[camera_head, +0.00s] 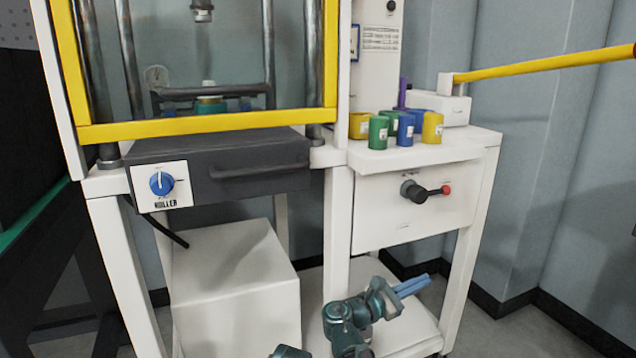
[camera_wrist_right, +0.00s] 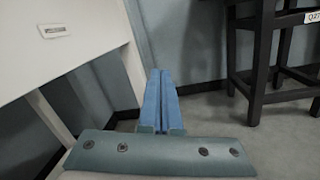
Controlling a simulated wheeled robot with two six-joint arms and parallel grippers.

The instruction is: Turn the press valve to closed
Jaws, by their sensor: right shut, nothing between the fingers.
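The press valve appears to be the black valve (camera_head: 411,190) on the white front panel under the right-hand worktop. Its lever points right, nearly level, and ends in a red knob (camera_head: 446,190). My right gripper (camera_head: 427,279) has blue fingers, shut together and empty, below the panel and apart from the valve. Its shut fingers also show in the right wrist view (camera_wrist_right: 160,75), where the valve is not seen. A blue rotary knob (camera_head: 161,184) sits on a white plate at the left, on the dark drawer unit. My left gripper is not in view.
Several coloured cylinders (camera_head: 378,132) stand on the white worktop (camera_head: 470,148). A yellow lever arm (camera_head: 545,65) reaches right above it. A yellow-framed press guard (camera_head: 200,131) is at the left, with a white box (camera_head: 235,285) below. A dark stool (camera_wrist_right: 256,60) shows in the wrist view.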

